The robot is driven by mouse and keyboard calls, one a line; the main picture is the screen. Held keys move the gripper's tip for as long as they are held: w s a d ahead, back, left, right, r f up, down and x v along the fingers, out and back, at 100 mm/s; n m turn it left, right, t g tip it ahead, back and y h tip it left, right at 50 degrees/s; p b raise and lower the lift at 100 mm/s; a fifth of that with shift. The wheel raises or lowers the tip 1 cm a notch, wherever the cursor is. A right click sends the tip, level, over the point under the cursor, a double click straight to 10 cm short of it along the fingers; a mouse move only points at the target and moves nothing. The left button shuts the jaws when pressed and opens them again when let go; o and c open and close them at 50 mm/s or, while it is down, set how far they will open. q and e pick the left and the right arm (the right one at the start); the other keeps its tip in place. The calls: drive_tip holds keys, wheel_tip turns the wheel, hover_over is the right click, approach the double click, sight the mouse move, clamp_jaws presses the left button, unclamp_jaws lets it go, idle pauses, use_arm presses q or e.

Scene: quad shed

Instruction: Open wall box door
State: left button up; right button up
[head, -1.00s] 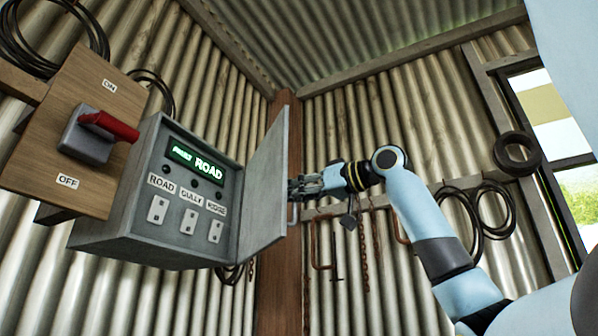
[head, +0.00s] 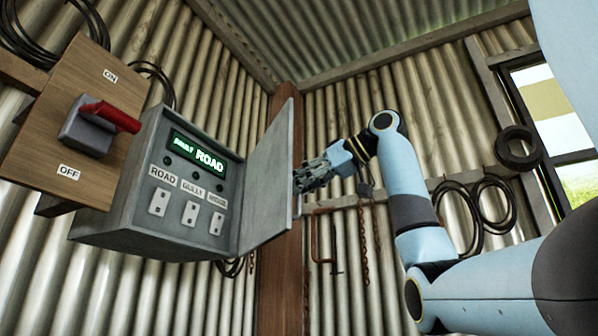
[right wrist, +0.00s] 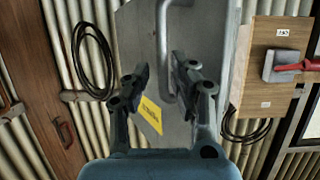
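The grey wall box (head: 120,215) has its door (head: 268,180) swung well open to the right, showing the front panel. The door's metal bar handle (right wrist: 163,45) is on its outer face; in the head view its edge (head: 298,206) shows just past the door. My right gripper (head: 305,178) is beside that outer face. In the right wrist view its two fingers (right wrist: 160,72) are apart, with the handle showing between them. I see no finger closed on the handle; contact cannot be told. My left gripper is not in view.
A wooden board with a red-handled switch (head: 100,125) is left of the box. The panel has a lit display (head: 198,152) and several switches. A wooden post (head: 285,270) stands behind the door. Cables (head: 475,215), chains and hooks hang on the back wall.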

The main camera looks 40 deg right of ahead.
drive_tip(key=s+d+b, duration=0.2)
drive_tip(key=s+d, duration=0.5)
drive_tip(key=s, duration=0.2)
drive_tip(key=shift+s+r, duration=0.15)
drive_tip(key=shift+s, duration=0.25)
idle(0.4)
idle(0.3)
